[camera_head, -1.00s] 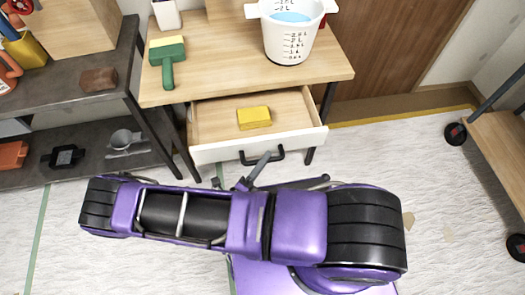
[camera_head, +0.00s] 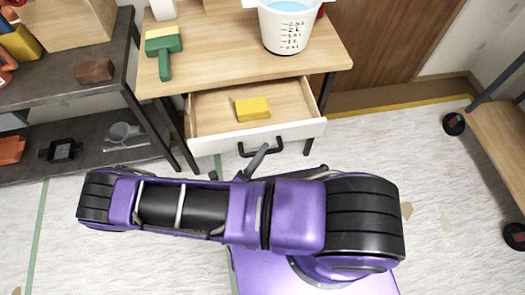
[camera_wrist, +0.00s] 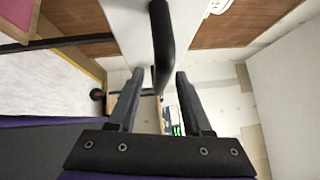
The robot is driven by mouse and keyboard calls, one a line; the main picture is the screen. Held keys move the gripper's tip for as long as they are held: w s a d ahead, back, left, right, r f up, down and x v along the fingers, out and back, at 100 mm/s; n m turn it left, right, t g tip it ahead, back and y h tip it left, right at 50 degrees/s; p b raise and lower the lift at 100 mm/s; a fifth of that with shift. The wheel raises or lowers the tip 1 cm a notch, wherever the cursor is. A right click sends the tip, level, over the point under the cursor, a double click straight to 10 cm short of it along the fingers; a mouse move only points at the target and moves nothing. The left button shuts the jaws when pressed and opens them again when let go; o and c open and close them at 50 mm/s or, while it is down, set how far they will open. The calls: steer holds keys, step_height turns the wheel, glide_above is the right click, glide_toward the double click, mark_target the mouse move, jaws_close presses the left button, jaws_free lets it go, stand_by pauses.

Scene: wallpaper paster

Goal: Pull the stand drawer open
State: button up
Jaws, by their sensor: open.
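The wooden stand (camera_head: 215,65) has its drawer (camera_head: 205,120) pulled out toward me. The drawer has a white front (camera_head: 215,143) with a black bar handle (camera_head: 275,149), and a yellow block lies inside (camera_head: 252,108). My gripper (camera_head: 262,160) is close to the handle in the head view, partly hidden by my purple arm. In the wrist view, my gripper (camera_wrist: 160,95) is open, its two fingers spread. The handle (camera_wrist: 162,42) passes between and just beyond the fingertips there. I cannot tell whether either finger touches it.
A white bucket of blue liquid (camera_head: 285,30) and a green brush (camera_head: 163,45) stand or lie on the stand top. A dark shelf (camera_head: 85,100) with tools is at the left. A wooden wheeled table (camera_head: 500,150) is at the right. Pale floor is clear between.

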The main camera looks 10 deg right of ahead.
steer(key=b+v, duration=0.2)
steer(key=v, duration=1.5)
steer(key=shift+d, duration=0.1)
